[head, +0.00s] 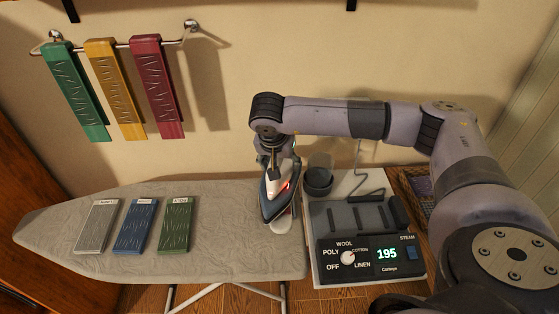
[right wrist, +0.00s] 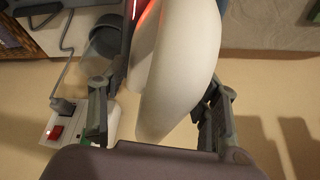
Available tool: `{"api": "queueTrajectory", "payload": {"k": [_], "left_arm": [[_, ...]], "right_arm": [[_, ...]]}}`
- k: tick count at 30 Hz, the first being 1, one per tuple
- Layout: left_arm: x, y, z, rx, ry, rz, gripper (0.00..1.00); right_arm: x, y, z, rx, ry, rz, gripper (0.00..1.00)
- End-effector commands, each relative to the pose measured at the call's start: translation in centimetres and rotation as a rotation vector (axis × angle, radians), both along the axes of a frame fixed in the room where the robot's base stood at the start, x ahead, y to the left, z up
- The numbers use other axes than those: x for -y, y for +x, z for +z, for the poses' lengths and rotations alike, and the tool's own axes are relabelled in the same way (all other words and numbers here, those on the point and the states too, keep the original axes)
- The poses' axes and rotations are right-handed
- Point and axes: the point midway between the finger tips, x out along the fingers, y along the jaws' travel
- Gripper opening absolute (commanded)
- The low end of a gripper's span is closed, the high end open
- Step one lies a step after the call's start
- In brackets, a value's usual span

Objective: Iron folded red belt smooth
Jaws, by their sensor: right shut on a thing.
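The red belt (head: 158,88) hangs folded on the wall rail at the upper left, the rightmost of three, with wavy crease marks on its face. My right gripper (head: 275,158) is shut on the steam iron (head: 281,198), at the board's right end beside the station. The iron's tip points toward the front, and a red light glows on it. Whether its soleplate touches anything is unclear. In the right wrist view the iron's pale body (right wrist: 180,75) fills the space between the fingers (right wrist: 155,110). My left gripper is not in view.
Green (head: 75,92) and yellow (head: 115,90) belts share the rail (head: 185,38). Labelled grey (head: 97,227), blue (head: 135,227) and green (head: 175,227) folded pieces lie on the ironing board (head: 225,245). The station (head: 325,278) reads 195; a dark cup (head: 319,180) stands behind. The board's middle right is clear.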

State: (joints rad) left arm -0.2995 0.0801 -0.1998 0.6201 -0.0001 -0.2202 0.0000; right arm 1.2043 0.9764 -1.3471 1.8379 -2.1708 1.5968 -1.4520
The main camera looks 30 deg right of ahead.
Motion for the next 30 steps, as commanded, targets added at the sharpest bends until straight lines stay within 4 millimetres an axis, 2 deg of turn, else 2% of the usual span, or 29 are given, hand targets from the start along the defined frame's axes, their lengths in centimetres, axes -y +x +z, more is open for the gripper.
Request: {"api": "queueTrajectory", "payload": {"k": [3, 18, 30], "left_arm": [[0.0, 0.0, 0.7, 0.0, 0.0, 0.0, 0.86], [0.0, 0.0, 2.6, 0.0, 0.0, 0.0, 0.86], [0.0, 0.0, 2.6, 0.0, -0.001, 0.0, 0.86]], "right_arm": [[0.0, 0.2, 1.5, 0.009, 0.0, 0.0, 0.0], [0.1, 0.3, 5.8, 0.014, 0.0, -0.002, 0.0], [0.1, 0.3, 5.9, 0.014, 0.0, -0.002, 0.0]]}}
